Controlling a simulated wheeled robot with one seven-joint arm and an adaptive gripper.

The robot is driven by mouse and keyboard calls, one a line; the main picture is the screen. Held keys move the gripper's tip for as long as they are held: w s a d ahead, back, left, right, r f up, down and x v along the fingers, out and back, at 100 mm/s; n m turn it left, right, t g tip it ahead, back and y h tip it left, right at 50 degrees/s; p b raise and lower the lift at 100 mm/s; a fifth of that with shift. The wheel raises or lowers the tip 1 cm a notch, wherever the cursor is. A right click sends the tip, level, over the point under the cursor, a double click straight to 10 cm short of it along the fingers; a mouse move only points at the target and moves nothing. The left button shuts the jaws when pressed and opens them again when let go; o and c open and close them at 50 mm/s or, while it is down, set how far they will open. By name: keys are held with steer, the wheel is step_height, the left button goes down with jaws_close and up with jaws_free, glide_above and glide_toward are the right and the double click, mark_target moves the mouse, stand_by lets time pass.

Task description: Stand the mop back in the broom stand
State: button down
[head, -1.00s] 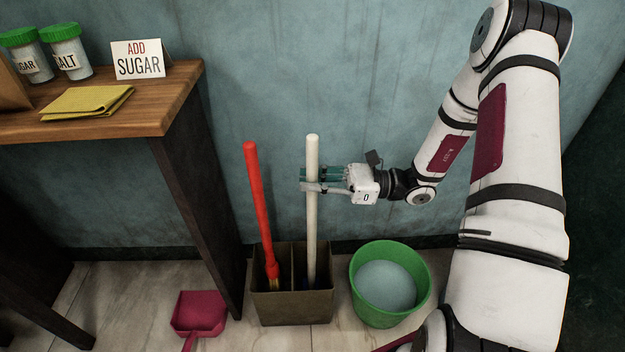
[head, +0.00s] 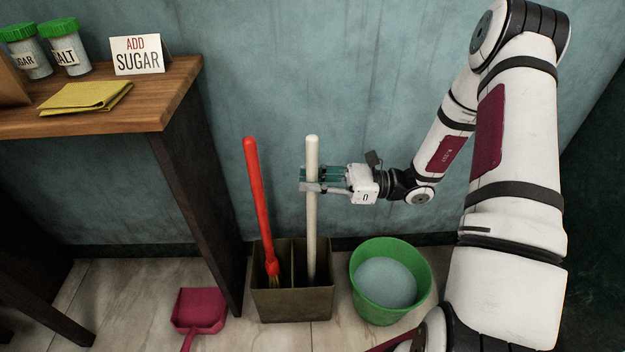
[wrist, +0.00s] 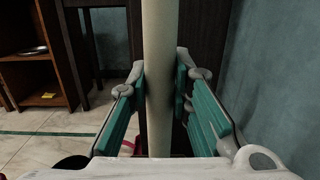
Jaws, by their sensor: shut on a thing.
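The mop shows as a pale upright handle (head: 312,235), its lower end inside the right compartment of the brown broom stand (head: 292,305). The stand's front wall hides the mop's head, so I cannot tell whether it touches the bottom. My gripper (head: 312,180) is shut on the handle in its upper part, coming from the right. In the wrist view the handle (wrist: 158,75) stands between the two green-padded fingers (wrist: 160,100). A red broom (head: 258,205) leans slightly in the stand's left compartment.
A green bucket (head: 424,290) with pale liquid stands right of the stand. A pink dustpan (head: 200,308) lies on the floor to the left. A wooden table (head: 150,115) with jars, a yellow cloth and a sign is at the left. The blue wall is close behind.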

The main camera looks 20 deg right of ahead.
steer(key=c, duration=1.4)
jaws_free()
steer(key=shift+f, duration=0.1)
steer(key=shift+o, duration=0.2)
steer(key=shift+d, duration=0.1)
steer(key=v, duration=1.1)
steer(key=shift+d, duration=0.4)
steer(key=shift+s+f, duration=0.1)
steer(key=shift+s, duration=0.05)
